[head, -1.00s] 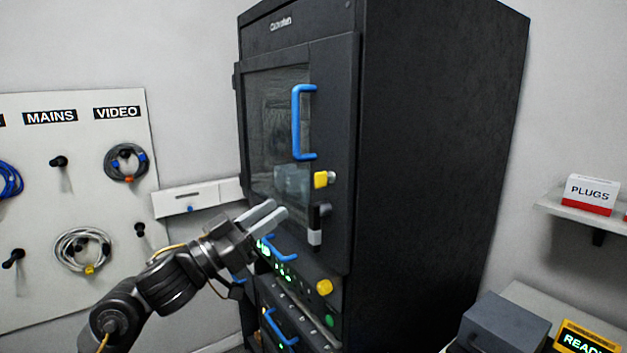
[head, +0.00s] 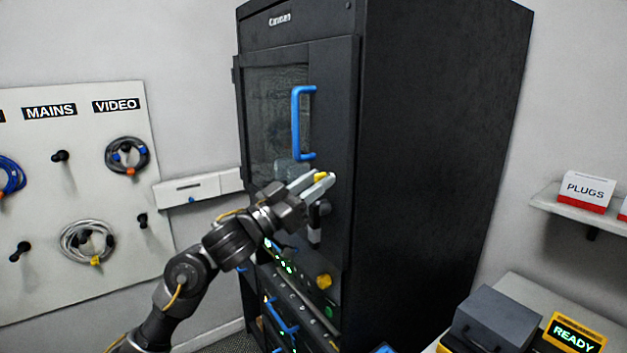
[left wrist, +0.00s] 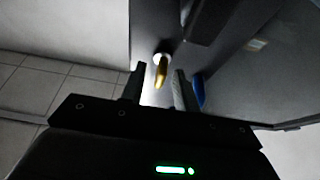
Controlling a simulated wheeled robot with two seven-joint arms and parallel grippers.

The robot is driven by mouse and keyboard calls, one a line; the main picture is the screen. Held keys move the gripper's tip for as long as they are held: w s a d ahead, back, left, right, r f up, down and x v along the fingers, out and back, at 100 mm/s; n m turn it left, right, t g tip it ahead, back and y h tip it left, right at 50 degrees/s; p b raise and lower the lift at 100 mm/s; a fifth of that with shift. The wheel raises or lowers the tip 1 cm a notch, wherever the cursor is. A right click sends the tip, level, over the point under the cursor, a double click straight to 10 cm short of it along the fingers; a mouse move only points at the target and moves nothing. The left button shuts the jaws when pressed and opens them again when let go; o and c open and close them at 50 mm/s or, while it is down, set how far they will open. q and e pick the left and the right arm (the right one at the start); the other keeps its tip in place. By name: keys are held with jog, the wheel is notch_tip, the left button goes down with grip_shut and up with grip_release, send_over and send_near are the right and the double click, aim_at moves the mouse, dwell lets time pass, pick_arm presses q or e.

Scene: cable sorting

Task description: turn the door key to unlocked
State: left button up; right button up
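The yellow door key (head: 320,177) sits on the front of the black cabinet door, below the blue door handle (head: 298,122). My left gripper (head: 325,181) is at the key, its pale fingers partly covering it in the head view. In the left wrist view the key (left wrist: 161,72) stands between the two fingertips of the left gripper (left wrist: 158,78), with a gap on each side. The fingers are open around the key. My right gripper is not in view.
The black cabinet (head: 430,150) fills the middle. A black and white latch (head: 314,228) hangs just below the left gripper. A cable board (head: 70,200) is on the left wall. A grey box (head: 492,322) and a READY display (head: 574,336) stand at the lower right.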

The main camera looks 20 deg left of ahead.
pick_arm(q)
grip_shut()
jog(key=shift+m, duration=0.6)
jog(key=m+g+b, duration=0.1)
jog(key=m+g, duration=0.2)
jog(key=m, duration=0.4)
jog(key=m+g+b, duration=0.1)
jog(key=m+g, duration=0.2)
jog(key=m, duration=0.4)
jog(key=m+g+h+b, duration=0.1)
jog(key=m+g, duration=0.2)
jog(key=m, duration=0.4)
jog(key=shift+w+a+r, duration=0.1)
jog(key=shift+a+r, duration=0.05)
jog(key=shift+b, duration=0.3)
